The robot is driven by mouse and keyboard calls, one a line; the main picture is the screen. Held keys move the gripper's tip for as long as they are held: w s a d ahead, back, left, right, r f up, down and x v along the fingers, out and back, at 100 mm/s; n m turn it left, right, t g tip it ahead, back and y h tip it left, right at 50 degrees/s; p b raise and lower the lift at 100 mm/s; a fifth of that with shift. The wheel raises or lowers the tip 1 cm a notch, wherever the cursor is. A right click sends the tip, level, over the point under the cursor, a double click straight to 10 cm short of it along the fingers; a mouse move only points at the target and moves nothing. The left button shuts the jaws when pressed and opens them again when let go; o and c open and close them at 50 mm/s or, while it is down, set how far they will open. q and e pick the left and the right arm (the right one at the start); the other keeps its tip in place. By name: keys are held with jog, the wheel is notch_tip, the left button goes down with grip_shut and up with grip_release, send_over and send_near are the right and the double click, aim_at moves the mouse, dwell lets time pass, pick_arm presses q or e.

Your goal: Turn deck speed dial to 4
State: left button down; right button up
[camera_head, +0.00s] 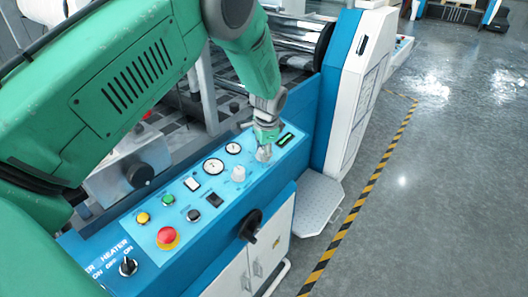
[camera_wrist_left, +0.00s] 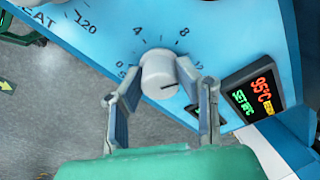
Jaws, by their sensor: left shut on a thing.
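The deck speed dial (camera_wrist_left: 158,68) is a pale grey round knob on the blue panel. In the left wrist view, a printed scale with 0, 4, 8 and 12 curves around its far side. A short dark line on its face points right in that view, away from the 4; I cannot tell the exact reading. My left gripper (camera_head: 264,146) reaches down onto the dial at the panel's far end. In the left wrist view its two fingers (camera_wrist_left: 160,90) are on either side of the knob, shut on it. My right gripper is not in view.
A lit display (camera_wrist_left: 257,95) is beside the dial. Another white knob (camera_head: 238,173), two round gauges (camera_head: 214,166), several buttons and a red emergency stop (camera_head: 167,237) share the panel (camera_head: 203,218). Open floor lies to the right.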

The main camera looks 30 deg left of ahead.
pick_arm(q)
jog(key=shift+s+f, duration=0.15)
jog(key=shift+f, duration=0.05)
dwell(0.5)
jog(key=c, duration=1.2)
grip_release()
jog(key=shift+r, duration=0.1)
jog(key=r, duration=0.4)
jog(key=d+r, duration=0.1)
jog(key=r, duration=0.6)
jog(key=shift+s+d+r, duration=0.3)
jog(key=shift+s+d, duration=0.1)
